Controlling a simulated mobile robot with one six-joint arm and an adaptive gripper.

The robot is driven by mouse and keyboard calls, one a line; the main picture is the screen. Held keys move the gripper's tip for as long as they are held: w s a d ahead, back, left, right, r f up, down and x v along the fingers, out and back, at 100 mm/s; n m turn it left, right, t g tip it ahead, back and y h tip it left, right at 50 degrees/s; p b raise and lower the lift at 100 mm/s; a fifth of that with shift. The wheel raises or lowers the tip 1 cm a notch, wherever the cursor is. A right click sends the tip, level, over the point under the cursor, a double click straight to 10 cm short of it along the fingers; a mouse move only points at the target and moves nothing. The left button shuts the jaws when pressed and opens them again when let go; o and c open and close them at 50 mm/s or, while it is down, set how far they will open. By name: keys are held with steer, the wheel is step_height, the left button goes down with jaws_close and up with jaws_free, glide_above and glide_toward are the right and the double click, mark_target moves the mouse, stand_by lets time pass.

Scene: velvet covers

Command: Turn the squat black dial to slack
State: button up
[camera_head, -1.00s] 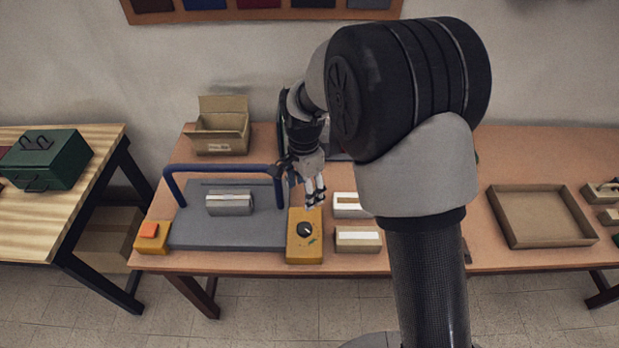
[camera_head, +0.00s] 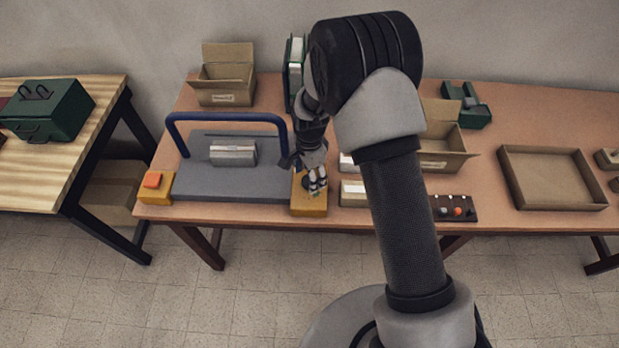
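The black dial (camera_head: 307,184) sits on top of a yellow box (camera_head: 309,207) at the front edge of the table, right of the grey plate. The dial is now mostly hidden by my gripper (camera_head: 315,187), which points down over it. The fingertips are at or just above the dial; I cannot tell whether they touch it. The finger gap is too small to judge. The dial's pointer and any marks are hidden.
A grey plate (camera_head: 200,185) with a blue bar (camera_head: 226,117) and a silver block (camera_head: 233,152) stands to the left. An orange button box (camera_head: 155,187) is at its left. Pale boxes (camera_head: 352,193) stand close on the right. A dark panel with knobs (camera_head: 454,208) lies farther right.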

steer(key=shift+f, duration=0.75)
steer(key=shift+c, duration=0.3)
steer(key=c, duration=1)
